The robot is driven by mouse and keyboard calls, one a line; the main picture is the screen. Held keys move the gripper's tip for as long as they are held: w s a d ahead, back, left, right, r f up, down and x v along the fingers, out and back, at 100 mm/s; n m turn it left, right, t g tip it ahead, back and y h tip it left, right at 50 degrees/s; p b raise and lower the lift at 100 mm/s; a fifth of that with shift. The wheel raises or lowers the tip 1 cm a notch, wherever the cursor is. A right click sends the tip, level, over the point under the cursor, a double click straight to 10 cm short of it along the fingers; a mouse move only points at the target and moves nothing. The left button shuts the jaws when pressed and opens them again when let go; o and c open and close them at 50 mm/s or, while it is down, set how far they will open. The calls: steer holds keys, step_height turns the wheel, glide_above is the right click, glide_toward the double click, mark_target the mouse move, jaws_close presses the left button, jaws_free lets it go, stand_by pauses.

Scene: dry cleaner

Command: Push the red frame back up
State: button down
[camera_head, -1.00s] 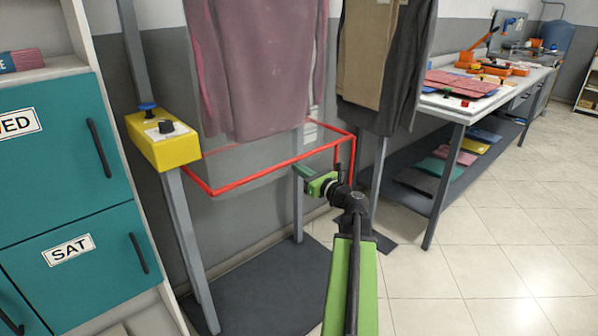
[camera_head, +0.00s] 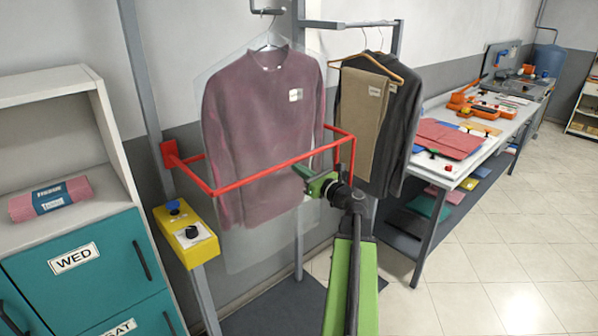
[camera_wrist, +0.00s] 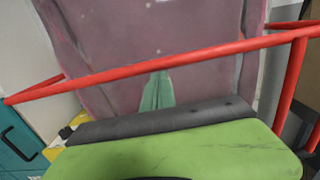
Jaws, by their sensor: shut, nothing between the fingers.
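The red frame (camera_head: 270,172) is a thin rectangular loop around the bagged mauve sweater (camera_head: 255,110), level with its middle. A red bracket (camera_head: 169,153) joins it to a grey post. My gripper (camera_head: 306,174) is shut and empty, just below the frame's front bar, pointing toward the sweater. In the wrist view the red bar (camera_wrist: 190,52) crosses above my teal fingers (camera_wrist: 157,92), whose tips appear right at its lower edge. I cannot tell whether they touch it.
A yellow control box (camera_head: 187,234) with a blue button and black knob stands left, below the frame. Teal drawers (camera_head: 95,275) are far left. Tan trousers (camera_head: 362,125) and a dark garment hang right. A cluttered workbench (camera_head: 425,160) stands beyond; tiled floor at right is clear.

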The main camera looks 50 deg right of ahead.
step_height(320, 180, up, 29)
steer(key=p, duration=2.6)
steer(key=shift+r, duration=0.15)
